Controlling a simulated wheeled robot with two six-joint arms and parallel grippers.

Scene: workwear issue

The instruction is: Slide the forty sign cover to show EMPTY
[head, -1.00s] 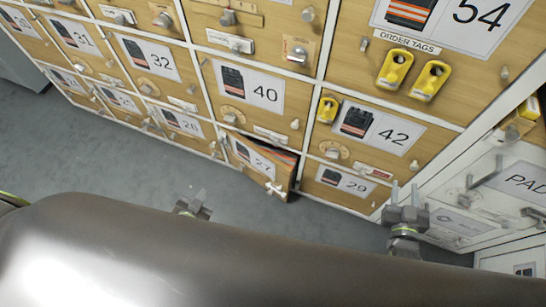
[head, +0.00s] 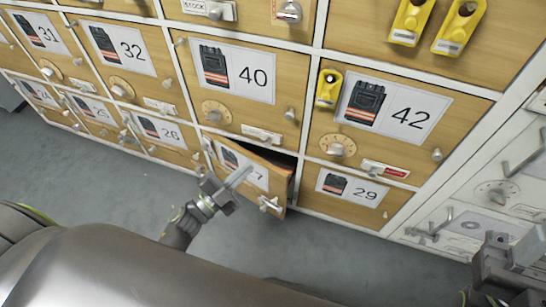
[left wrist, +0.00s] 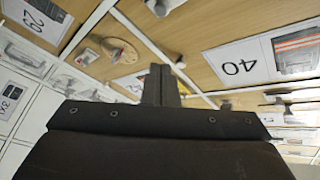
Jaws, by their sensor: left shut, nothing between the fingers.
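The forty sign cover (head: 262,135) is a small pale slide with a grey tab, below the number 40 label on the wooden locker door (head: 240,117). Its wording is too small to read. My left gripper (head: 238,178) is shut and empty, below the sign in the head view and apart from it. In the left wrist view its closed fingers (left wrist: 161,84) point at the locker front, with the upside-down 40 label (left wrist: 258,60) to the right; I cannot make out the sign there. My right gripper (head: 510,250) is at the lower right, its fingers apart.
A dial (head: 215,110) and a knob (head: 290,115) flank the sign. The grey floor is clear.

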